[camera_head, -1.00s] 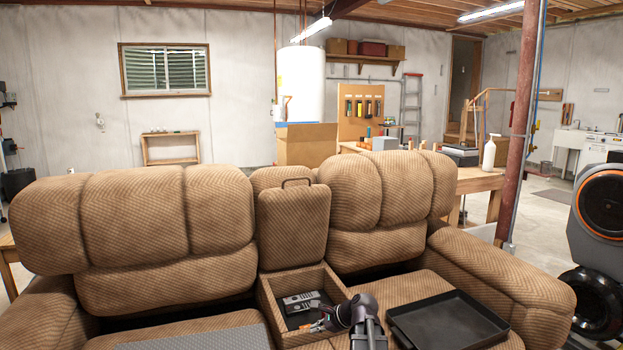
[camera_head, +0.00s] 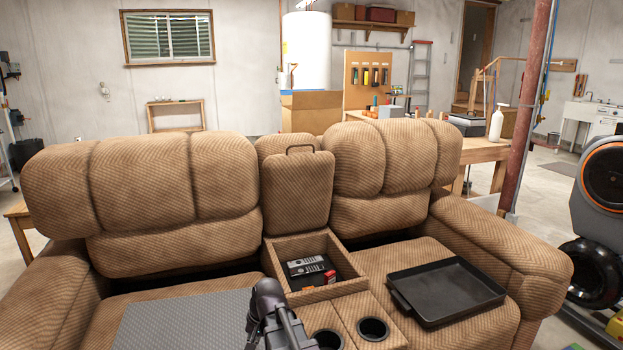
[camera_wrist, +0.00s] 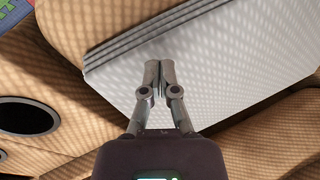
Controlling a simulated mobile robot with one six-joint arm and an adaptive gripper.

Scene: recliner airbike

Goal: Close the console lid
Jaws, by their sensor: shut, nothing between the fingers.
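The console lid (camera_head: 297,190) stands upright between the two seat backs, with a dark loop handle (camera_head: 300,149) at its top edge. Below it, the console box (camera_head: 335,291) is open. Two remotes (camera_head: 305,266) and small red items (camera_head: 330,277) lie inside it. My gripper (camera_wrist: 160,66) is shut and empty in the wrist view, over a grey layered sheet. In the head view my arm is low in the picture, left of the console's front; its fingertips are hidden there. The gripper is apart from the lid.
A grey textured mat (camera_head: 185,320) lies on the left seat. A black tray (camera_head: 446,292) lies on the right seat.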

